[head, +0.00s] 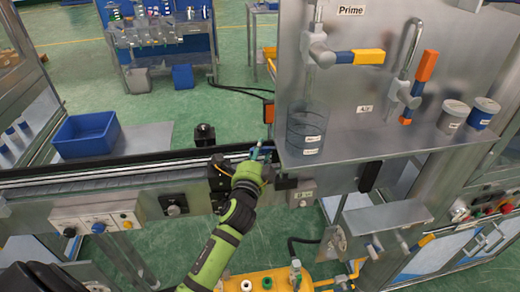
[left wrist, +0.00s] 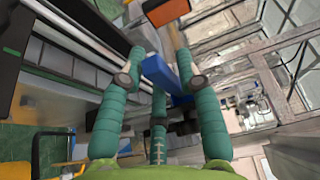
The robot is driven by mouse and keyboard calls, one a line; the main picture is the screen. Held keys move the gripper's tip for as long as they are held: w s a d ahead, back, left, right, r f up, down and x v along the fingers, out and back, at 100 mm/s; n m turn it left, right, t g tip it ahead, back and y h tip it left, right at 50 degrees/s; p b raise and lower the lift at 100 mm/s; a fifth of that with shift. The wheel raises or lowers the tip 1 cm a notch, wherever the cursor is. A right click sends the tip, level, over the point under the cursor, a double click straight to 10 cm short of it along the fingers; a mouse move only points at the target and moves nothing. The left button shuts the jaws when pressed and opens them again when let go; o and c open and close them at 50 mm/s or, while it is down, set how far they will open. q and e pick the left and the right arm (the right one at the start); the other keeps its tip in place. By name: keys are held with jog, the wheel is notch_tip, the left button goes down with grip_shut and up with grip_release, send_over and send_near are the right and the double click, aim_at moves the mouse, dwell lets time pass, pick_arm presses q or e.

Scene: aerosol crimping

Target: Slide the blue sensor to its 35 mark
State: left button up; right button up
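My left gripper (head: 262,152), with teal fingers, is at the front rail just left of the upright metal panel. In the left wrist view its fingers (left wrist: 157,62) reach forward on both sides of a blue block (left wrist: 163,75), which looks like the blue sensor. The block appears between or just beyond the fingertips; whether they touch or grip it is unclear. In the head view the sensor is not clearly distinguishable beside the fingers. I cannot read any 35 mark. My right gripper is not in view.
A black sensor bracket (head: 219,172) is on the rail left of the gripper. An orange box (head: 268,112) is close beyond it; it also shows in the left wrist view (left wrist: 165,11). A clear cylinder (head: 306,132) stands on the shelf. A blue bin (head: 86,134) is at left.

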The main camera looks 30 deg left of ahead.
pick_arm(q)
jog(key=shift+w, duration=0.1)
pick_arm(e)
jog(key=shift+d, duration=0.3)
pick_arm(q)
grip_shut()
notch_tip(320, 180, down, 3)
jog(key=shift+r+b, duration=0.2)
jog(key=shift+b, duration=0.8)
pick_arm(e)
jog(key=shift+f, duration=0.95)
pick_arm(q)
grip_release()
jog(key=shift+r, duration=0.1)
